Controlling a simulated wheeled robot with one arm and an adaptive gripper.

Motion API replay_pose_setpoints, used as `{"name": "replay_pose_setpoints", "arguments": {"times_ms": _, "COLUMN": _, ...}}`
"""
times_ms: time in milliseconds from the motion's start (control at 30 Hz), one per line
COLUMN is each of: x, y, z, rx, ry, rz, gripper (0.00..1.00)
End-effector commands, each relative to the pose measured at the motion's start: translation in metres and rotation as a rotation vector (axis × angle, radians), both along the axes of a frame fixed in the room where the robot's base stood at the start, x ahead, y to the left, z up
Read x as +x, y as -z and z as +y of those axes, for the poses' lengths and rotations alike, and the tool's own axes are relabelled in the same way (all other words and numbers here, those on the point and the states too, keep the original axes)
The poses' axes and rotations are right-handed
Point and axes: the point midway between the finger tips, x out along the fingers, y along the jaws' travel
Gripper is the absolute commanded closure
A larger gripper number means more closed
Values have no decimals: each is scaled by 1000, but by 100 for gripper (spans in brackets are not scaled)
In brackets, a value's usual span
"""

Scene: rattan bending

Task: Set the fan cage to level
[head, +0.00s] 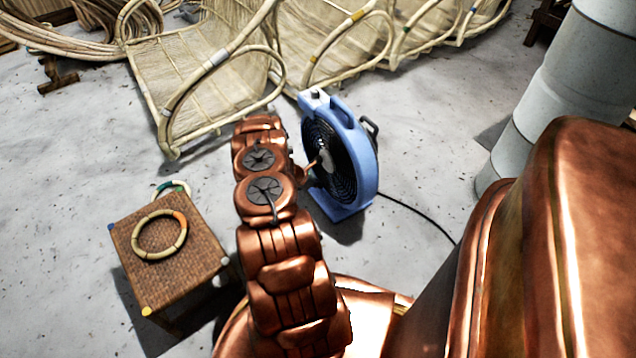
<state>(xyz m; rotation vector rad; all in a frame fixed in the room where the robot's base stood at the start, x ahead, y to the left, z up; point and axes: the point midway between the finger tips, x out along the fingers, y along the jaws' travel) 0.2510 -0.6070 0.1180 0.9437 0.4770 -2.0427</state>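I cannot tell from this view whether the cage is exactly level or slightly tilted. My copper arm rises in front of it, and a small copper end part, my gripper (314,166), is close to the left face of the cage. A grey piece shows there against the cage. The fingers are too small and partly hidden to tell open from shut, or whether they touch.
A woven stool (190,268) with a rattan ring (160,234) on it stands at left. Rattan chair frames (195,95) line the back behind the fan. A black cord (420,216) runs right from the fan. A grey column (560,85) stands at right.

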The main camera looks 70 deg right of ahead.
Motion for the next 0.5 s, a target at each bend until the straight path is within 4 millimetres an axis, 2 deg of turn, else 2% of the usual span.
{"name": "replay_pose_setpoints", "arguments": {"times_ms": 333, "x": 22, "y": -6, "z": 32, "rx": 2, "ry": -13, "rz": -3, "gripper": 100}}
{"name": "replay_pose_setpoints", "arguments": {"times_ms": 500, "x": 31, "y": -26, "z": 46, "rx": 2, "ry": -10, "rz": -2, "gripper": 100}}
